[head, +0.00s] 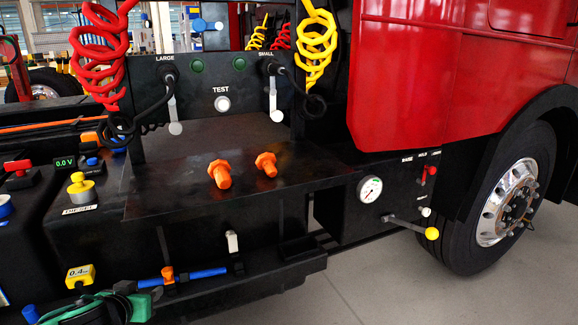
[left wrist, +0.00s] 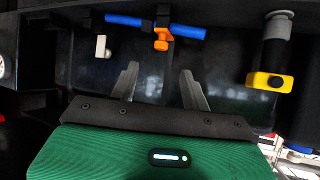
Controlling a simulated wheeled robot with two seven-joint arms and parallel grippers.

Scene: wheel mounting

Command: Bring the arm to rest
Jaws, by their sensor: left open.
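My left gripper (head: 122,302) is at the bottom left of the head view, green and black, low in front of the truck's dark side. Its fingers are hard to make out there. In the left wrist view the two grey fingers (left wrist: 160,88) stand apart with nothing between them. Beyond them is a dark panel. My right gripper is not in view.
A blue bar with an orange clamp (head: 167,274) is close by my left gripper; it also shows in the left wrist view (left wrist: 162,38). A yellow tag (head: 80,275) is near. Orange bolts (head: 220,173) lie on the dark shelf (head: 165,195). A wheel (head: 508,200) stands right.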

